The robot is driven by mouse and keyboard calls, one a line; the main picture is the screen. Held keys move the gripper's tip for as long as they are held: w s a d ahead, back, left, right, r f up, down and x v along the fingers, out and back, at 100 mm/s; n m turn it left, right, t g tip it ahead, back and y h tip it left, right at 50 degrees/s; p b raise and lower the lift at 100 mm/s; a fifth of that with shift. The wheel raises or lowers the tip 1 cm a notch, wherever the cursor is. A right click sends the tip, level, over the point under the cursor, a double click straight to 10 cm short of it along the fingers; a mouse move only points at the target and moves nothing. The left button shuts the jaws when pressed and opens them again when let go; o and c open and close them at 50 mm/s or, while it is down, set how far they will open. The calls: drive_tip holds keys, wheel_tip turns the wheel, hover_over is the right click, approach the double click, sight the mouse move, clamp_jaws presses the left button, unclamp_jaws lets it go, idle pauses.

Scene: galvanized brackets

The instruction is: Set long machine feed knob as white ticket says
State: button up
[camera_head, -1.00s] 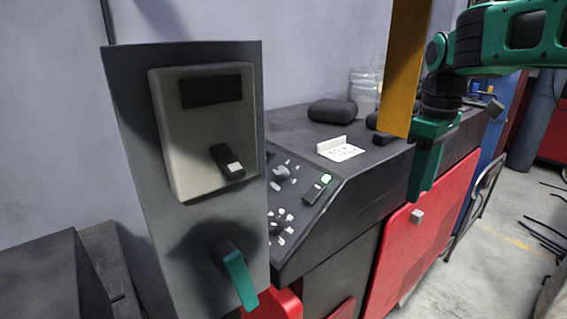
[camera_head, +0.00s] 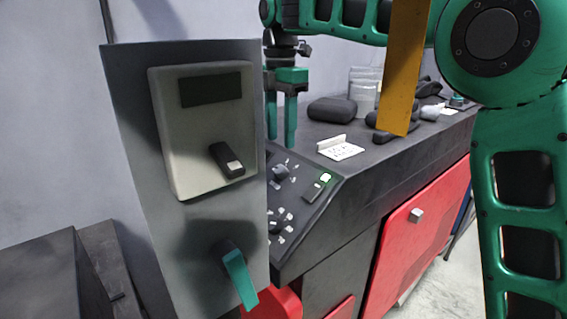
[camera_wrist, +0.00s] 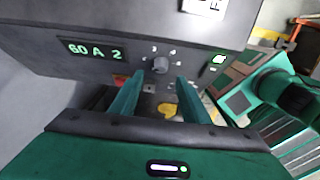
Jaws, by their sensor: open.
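The long machine is the dark-topped bench with a sloped control panel (camera_head: 305,212). An upper grey knob (camera_head: 281,172) with white marks around it sits on the panel; it also shows in the wrist view (camera_wrist: 160,65), just beyond my fingertips. A lower dark knob (camera_head: 276,228) with white marks is partly hidden by the grey box. My gripper (camera_head: 281,140) is open and empty above the panel, fingers pointing down. In the wrist view its fingers (camera_wrist: 158,95) stand apart, short of the upper knob.
A grey box with a cream unit (camera_head: 205,130) and green lever (camera_head: 239,278) stands at front left. A lit green switch (camera_head: 326,178) is on the panel. A display (camera_wrist: 92,50) seems to read "60 A 2". A yellow post (camera_head: 405,70) and dark pouch (camera_head: 332,110) are nearby.

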sight(281, 166)
wheel_tip(281, 166, down, 8)
idle(0.4)
